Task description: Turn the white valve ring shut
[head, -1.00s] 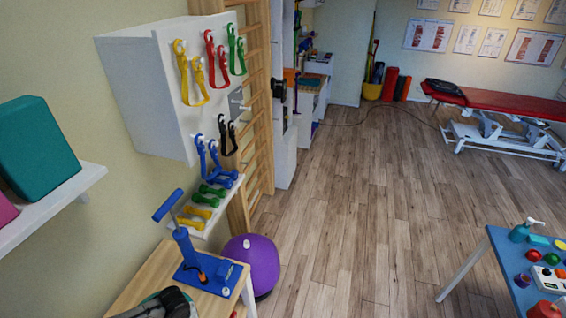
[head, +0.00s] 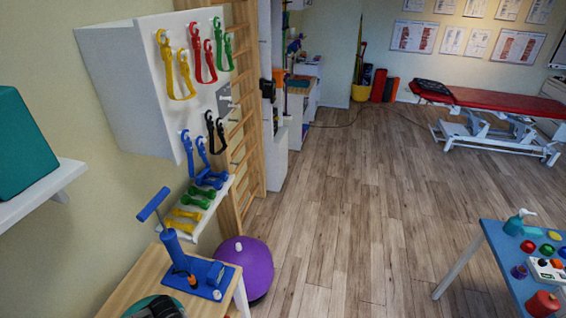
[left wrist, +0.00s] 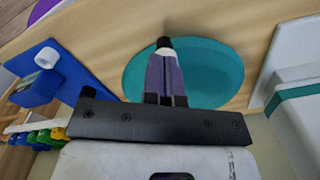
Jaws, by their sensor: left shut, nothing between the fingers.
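A blue pump (head: 176,252) with a T-handle stands on a blue base on the wooden table (head: 150,275). A small white round part (head: 217,295) on its base looks like the valve ring; a white ring-shaped end (left wrist: 47,57) on a blue part shows in the left wrist view. My left gripper (left wrist: 164,44) is shut and empty, over a flat teal disc (left wrist: 205,70) on the table, apart from the white part. In the head view only a dark bit of it (head: 163,308) shows at the bottom edge. My right gripper is out of view.
A purple ball (head: 245,268) stands on the floor beside the table. A small shelf with dumbbells (head: 190,215) and a white cabinet with hanging bands (head: 140,85) are behind. A blue table (head: 495,262) stands at the right. The floor between is clear.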

